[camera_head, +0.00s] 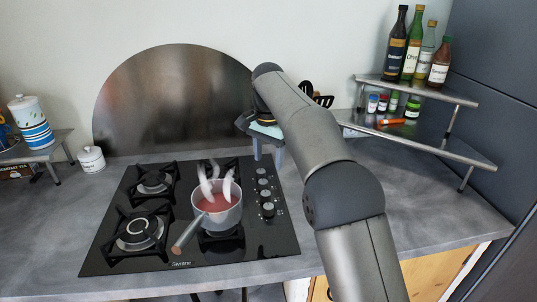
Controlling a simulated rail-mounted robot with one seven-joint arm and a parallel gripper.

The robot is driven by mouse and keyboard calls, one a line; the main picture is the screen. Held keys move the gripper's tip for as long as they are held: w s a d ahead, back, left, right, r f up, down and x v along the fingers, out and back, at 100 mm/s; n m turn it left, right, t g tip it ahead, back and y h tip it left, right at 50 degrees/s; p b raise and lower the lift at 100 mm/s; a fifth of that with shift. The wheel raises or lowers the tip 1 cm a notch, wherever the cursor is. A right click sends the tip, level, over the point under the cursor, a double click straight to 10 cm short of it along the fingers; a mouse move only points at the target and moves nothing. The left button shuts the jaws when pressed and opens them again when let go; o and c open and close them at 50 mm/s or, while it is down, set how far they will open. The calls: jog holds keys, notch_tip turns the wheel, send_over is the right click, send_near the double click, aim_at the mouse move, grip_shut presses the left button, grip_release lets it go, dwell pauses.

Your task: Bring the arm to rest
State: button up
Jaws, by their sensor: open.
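My gripper (268,158) hangs at the end of my arm, pointing down above the back right of the hob. Its two fingers are apart and nothing shows between them. My arm rises from the bottom right, bends at the top near the back wall and comes down to the gripper, hiding part of the counter behind it.
A steaming pot (232,217) with reddish contents stands on the black hob (265,240), left of and in front of the gripper. Bottles (413,50) and small jars (393,103) fill a metal rack (425,93) at right. A white lidded pot (91,160) stands left. The right counter is clear.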

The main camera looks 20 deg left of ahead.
dwell(0.4)
jog(key=s+d+n, duration=0.1)
jog(key=s+d, duration=0.4)
jog(key=d, duration=0.7)
jog(key=s+d+n, duration=0.1)
jog(key=s+d, duration=0.4)
jog(key=d, duration=0.7)
jog(key=s+d+f, duration=0.3)
jog(key=s, duration=0.4)
jog(key=s+d+f+n, duration=0.1)
jog(key=s+d+f, duration=0.3)
jog(key=s, duration=0.3)
jog(key=s+d+f+n, duration=0.1)
jog(key=s+d+f, duration=0.2)
jog(key=s, duration=0.5)
jog(key=shift+d+f+t, duration=0.15)
jog(key=shift+d+t, duration=0.15)
jog(key=shift+d, duration=0.3)
